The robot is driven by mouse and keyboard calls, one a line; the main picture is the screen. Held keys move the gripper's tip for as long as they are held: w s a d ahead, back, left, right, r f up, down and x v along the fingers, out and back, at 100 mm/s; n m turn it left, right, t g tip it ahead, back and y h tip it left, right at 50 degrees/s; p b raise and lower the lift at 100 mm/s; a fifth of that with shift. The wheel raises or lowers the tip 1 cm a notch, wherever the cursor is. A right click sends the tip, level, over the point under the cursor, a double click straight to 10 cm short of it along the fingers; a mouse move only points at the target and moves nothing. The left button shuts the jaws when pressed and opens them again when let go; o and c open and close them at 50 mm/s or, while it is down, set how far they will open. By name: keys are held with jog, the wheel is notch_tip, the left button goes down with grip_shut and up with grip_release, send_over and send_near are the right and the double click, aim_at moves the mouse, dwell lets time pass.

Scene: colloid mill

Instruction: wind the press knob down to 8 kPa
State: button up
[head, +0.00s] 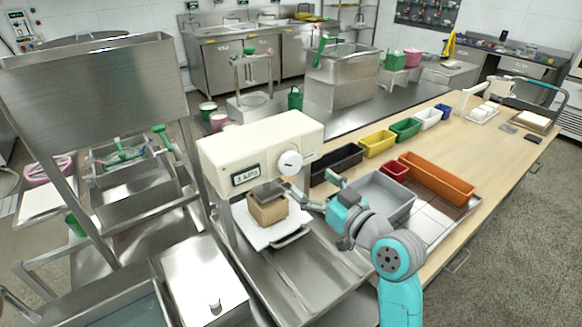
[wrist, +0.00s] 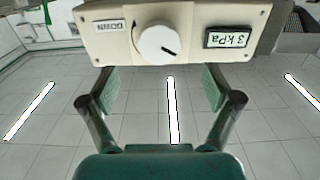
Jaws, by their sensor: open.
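The press (head: 258,143) is a cream box-shaped head over a tray. Its white round knob (head: 290,163) is on the front face, right of the display (head: 245,175). In the wrist view the knob (wrist: 157,45) shows a dark pointer mark aimed to the lower right, and the display (wrist: 228,39) reads 3 kPa. My gripper (wrist: 157,88) is open, its two fingers spread wide and empty below the knob, not touching it. In the head view my gripper (head: 316,190) is just right of and below the knob.
A brown block (head: 267,209) sits under the dark press plate on a white tray (head: 262,236). A grey bin (head: 375,190) and several coloured bins stand on the wooden table to the right. A steel hopper (head: 95,85) stands at left.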

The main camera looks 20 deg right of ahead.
aim_at(293, 167)
jog(key=x, duration=0.8)
jog(key=shift+d, duration=0.1)
jog(key=c, duration=1.1)
